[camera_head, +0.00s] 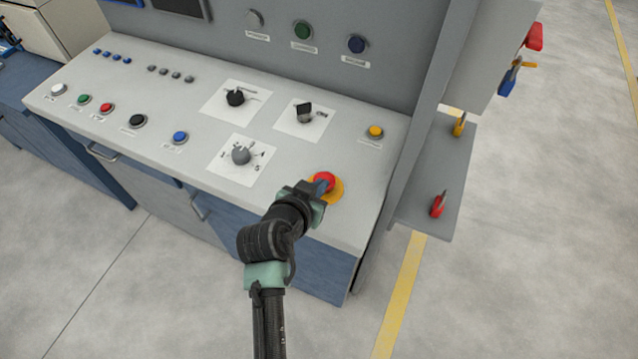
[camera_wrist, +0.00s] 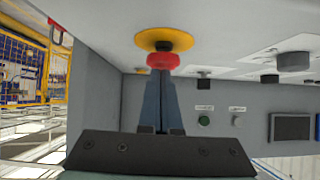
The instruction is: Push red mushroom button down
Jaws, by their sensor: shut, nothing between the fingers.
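The red mushroom button (camera_head: 325,178) sits on a round yellow base (camera_head: 337,193) at the front right of the light grey console top. My gripper (camera_head: 318,186) is at the button in the head view, with its fingers together and empty, partly covering it. In the wrist view the closed fingers (camera_wrist: 162,78) reach to the red button (camera_wrist: 163,61), and their tips overlap its face. A dark stem shows between the red cap and the yellow base (camera_wrist: 163,40). Whether the tips touch the cap or stop just short of it, I cannot tell.
A grey rotary knob (camera_head: 241,155), a black selector switch (camera_head: 304,112) and a yellow button (camera_head: 375,132) are nearby on the console. The upright panel (camera_head: 330,70) rises behind. A side shelf (camera_head: 425,190) with red and yellow handles stands at the right.

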